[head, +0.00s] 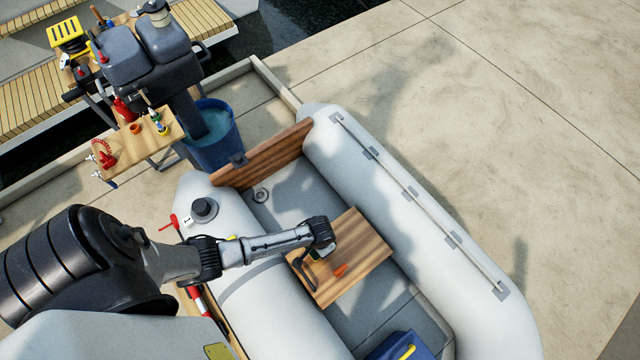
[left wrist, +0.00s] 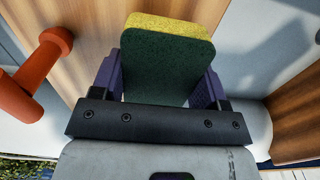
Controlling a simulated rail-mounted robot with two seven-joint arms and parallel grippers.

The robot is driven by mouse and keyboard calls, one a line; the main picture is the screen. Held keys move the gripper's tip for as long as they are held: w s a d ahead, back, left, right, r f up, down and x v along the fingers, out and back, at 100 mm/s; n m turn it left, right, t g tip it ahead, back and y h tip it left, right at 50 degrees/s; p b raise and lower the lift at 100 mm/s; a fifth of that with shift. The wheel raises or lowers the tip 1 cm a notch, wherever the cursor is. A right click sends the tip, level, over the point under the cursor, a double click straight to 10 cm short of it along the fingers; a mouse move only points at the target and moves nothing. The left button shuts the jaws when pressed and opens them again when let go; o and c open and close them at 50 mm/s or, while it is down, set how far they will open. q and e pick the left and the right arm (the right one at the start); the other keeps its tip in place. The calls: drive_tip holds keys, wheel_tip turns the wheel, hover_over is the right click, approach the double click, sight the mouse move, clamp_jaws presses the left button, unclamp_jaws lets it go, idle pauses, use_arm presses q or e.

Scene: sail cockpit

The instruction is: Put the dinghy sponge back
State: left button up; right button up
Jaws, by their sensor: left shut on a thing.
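My left gripper (head: 321,252) reaches over the wooden seat board (head: 358,245) of the grey inflatable dinghy (head: 330,125). In the left wrist view, the left gripper (left wrist: 157,88) is shut on the dinghy sponge (left wrist: 165,62), a block with a dark green face and a yellow layer. The sponge sits between the two purple fingers. In the head view it is mostly hidden by the gripper. I cannot tell whether it touches the board. My right gripper is in neither view.
An orange spool-shaped piece (left wrist: 48,70) lies on the board beside the gripper; it also shows in the head view (head: 340,270). A blue box (head: 395,345) with a yellow handle is in the dinghy's floor. A blue bucket (head: 228,150), outboard motor (head: 150,60) and small wooden table (head: 130,150) stand upper left.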

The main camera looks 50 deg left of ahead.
use_arm(q)
drive_tip(key=shift+f, duration=1.05)
drive_tip(key=shift+f, duration=0.1)
drive_tip(key=o, duration=0.8)
wheel_tip(320, 180, up, 12)
drive_tip(key=p, duration=0.3)
drive_tip(key=s+r+t, duration=0.1)
drive_tip(key=s+r, duration=0.3)
drive_tip(key=r, duration=0.2)
drive_tip(key=s+r+t, duration=0.1)
drive_tip(key=s+r, duration=0.3)
drive_tip(key=r, duration=0.2)
drive_tip(key=s+r+m+t, duration=0.1)
drive_tip(key=s+r, duration=0.3)
drive_tip(key=r, duration=0.2)
drive_tip(key=shift+a+r+t, duration=0.1)
drive_tip(key=shift+r+t, duration=0.05)
drive_tip(key=shift+t, duration=0.15)
